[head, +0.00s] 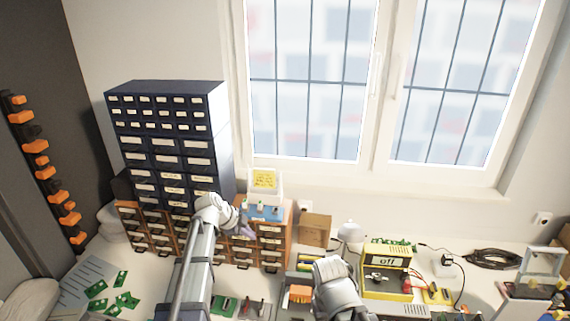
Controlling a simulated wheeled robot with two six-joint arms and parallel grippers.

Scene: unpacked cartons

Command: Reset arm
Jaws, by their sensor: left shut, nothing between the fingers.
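My left arm reaches up from the bottom of the head view, and its gripper (245,230) is in front of the brown drawer cabinet (271,246). The gripper is small in the picture; its fingers are shut and empty. Whether it touches the cabinet cannot be told. Part of my right arm (338,284) shows at the bottom centre, over the workbench. Its gripper does not show.
A dark drawer cabinet (168,150) stands behind my left arm. Green circuit boards (126,299) lie at the left. The window is behind.

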